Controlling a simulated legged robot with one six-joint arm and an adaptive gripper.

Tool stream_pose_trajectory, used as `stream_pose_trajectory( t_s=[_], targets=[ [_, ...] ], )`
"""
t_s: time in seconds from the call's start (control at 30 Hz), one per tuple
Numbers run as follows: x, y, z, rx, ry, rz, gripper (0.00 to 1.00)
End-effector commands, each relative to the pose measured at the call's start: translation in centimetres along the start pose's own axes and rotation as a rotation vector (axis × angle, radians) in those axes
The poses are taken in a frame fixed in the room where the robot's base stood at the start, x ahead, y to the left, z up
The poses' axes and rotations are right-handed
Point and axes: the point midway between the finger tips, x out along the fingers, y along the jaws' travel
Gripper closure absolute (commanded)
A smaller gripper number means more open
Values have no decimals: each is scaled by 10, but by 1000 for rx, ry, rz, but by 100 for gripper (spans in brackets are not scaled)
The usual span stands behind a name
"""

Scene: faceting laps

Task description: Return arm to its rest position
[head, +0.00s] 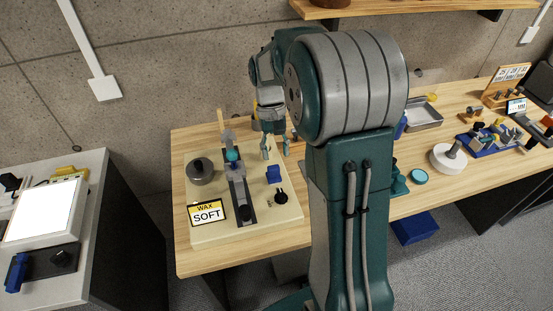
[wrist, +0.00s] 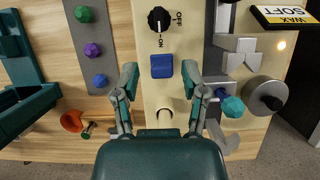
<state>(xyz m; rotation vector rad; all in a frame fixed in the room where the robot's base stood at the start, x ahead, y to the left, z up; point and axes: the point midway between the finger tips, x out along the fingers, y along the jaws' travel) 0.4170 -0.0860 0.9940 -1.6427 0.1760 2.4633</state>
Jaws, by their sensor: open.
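My arm reaches over the wooden bench in the head view, and my gripper (head: 274,148) points down above a cream base (head: 205,233). In the wrist view my gripper (wrist: 159,76) has its two fingers spread apart with nothing held. A blue block (wrist: 162,66) on the base shows between the fingertips, and also in the head view (head: 273,174). A black knob (wrist: 158,19) marked OFF and ON is just beyond it. A cream round post (wrist: 165,112) shows between the fingers nearer the palm.
The base also carries a teal faceted piece (head: 232,156), a grey pot (head: 200,171) and a WAX SOFT sign (head: 208,212). A grey strip with coloured pieces (wrist: 91,50) and an orange cup (wrist: 73,121) lie left in the wrist view. A shelf (head: 410,8) is above.

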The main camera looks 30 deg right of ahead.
Motion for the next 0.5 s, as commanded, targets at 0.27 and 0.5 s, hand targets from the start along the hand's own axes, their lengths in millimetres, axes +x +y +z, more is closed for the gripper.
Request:
stream_pose_trajectory(
  t_s=[0.27, 0.5],
  targets=[
    [0, 0, 0, 0, 0, 0, 44],
    [-4, -2, 5, -4, 17, 2, 44]
  ],
)
